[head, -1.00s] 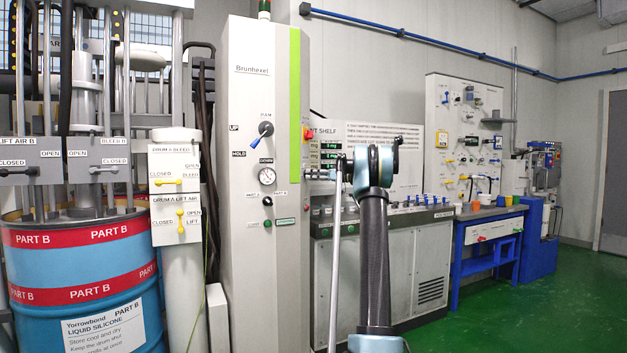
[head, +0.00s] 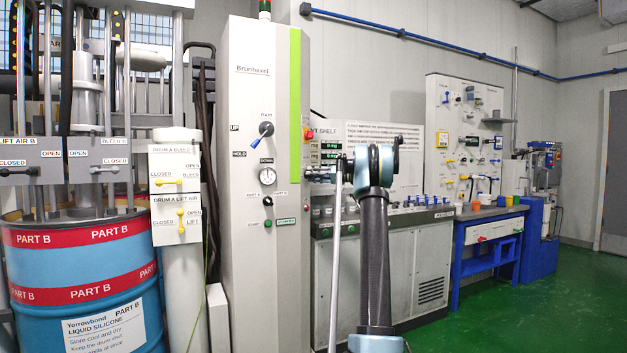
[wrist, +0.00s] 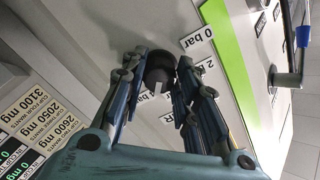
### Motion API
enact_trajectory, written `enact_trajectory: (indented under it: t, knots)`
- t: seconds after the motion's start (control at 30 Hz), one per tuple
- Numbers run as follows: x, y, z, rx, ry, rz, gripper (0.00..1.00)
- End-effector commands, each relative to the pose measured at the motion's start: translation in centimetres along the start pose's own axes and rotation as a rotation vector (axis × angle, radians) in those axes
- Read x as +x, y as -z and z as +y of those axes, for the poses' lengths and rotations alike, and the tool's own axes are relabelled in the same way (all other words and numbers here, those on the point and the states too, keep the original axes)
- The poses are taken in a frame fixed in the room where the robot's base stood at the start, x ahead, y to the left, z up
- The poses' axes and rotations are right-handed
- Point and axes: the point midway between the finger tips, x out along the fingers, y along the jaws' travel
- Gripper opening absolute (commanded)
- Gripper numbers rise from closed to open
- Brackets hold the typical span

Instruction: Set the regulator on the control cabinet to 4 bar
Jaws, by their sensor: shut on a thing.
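The black regulator knob (wrist: 158,68) shows in the wrist view on the cabinet's pale side face. My gripper (wrist: 163,80) is shut on it, with one finger on each side. A "0 bar" label (wrist: 197,37) sits beside the knob, and a label starting with 2 (wrist: 205,67) is partly behind a finger. Other labels around the knob are partly covered, so I cannot read the setting for sure. In the head view the control cabinet (head: 248,130) carries a round gauge (head: 267,176), too small to read. The knob is hidden there behind my arm.
The cabinet's front has a blue-handled RAM selector (head: 265,131). A grey bench with a row of small cups (head: 410,202) stands to the right, close to my arm. A lever with a blue grip (wrist: 302,36) shows in the wrist view. Green floor (head: 520,290) is clear at right.

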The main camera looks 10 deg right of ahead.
Motion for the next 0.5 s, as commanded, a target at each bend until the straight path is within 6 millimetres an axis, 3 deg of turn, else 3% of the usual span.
enact_trajectory:
  t: [0.5]
  knots:
    - [-0.16,-0.12,0.25,0.243,-0.006,-0.001,0.05]
